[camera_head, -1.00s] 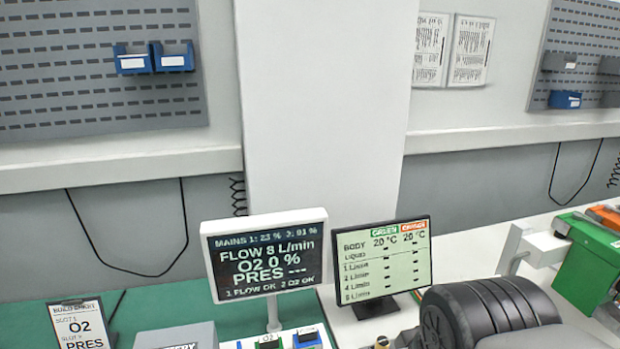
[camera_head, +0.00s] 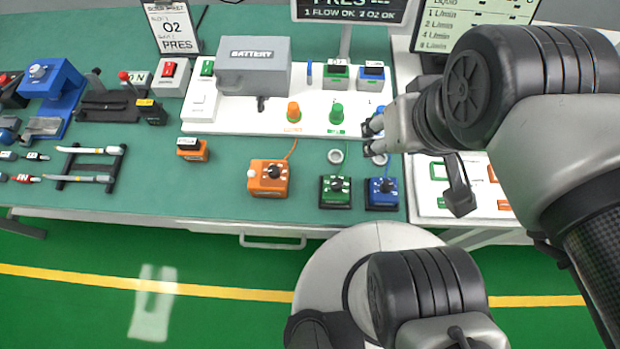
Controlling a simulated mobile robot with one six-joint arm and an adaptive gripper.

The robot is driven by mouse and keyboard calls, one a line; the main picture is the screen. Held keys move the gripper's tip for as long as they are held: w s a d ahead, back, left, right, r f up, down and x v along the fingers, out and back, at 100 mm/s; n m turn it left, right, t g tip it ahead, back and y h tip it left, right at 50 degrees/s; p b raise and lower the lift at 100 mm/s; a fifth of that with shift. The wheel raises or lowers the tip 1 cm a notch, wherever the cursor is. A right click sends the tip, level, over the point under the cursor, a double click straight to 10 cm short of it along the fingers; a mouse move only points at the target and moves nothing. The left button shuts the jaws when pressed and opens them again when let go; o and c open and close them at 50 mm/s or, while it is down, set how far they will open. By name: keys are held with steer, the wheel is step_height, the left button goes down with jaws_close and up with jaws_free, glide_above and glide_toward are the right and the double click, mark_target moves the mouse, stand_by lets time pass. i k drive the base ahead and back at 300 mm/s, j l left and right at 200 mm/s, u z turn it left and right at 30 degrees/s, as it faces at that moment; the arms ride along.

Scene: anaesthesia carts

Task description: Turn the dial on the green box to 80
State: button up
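The green box (camera_head: 335,199) sits on the green table top near its front edge, between an orange box and a blue box. A black dial (camera_head: 337,184) is on its top; its scale is too small to read. My gripper (camera_head: 372,138) is at the end of the arm coming in from the right, pointing left. Its two fingertips look apart with a gap between them. It is above and to the right of the green box in the picture, with nothing visibly held. It partly hides a blue knob on the white panel.
The orange box (camera_head: 269,179) and blue box (camera_head: 381,194) have similar black dials; the blue one stands close beside the green box. Grey rings lie just behind. A white panel (camera_head: 240,121) carries a battery block (camera_head: 253,68) and coloured knobs. A white tray (camera_head: 432,205) is at right.

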mark_target(336, 183)
steer(key=u, duration=0.4)
steer(key=k+j+z, duration=0.1)
steer(key=j+z, duration=0.3)
steer(key=k+j+z, duration=0.1)
steer(key=j+z, duration=0.25)
steer(key=k+j+z, duration=0.2)
steer(key=z, duration=0.2)
steer(key=j+z, duration=0.35)
steer(key=k+j+z, duration=0.2)
steer(key=j+z, duration=0.15)
steer(key=j, duration=0.15)
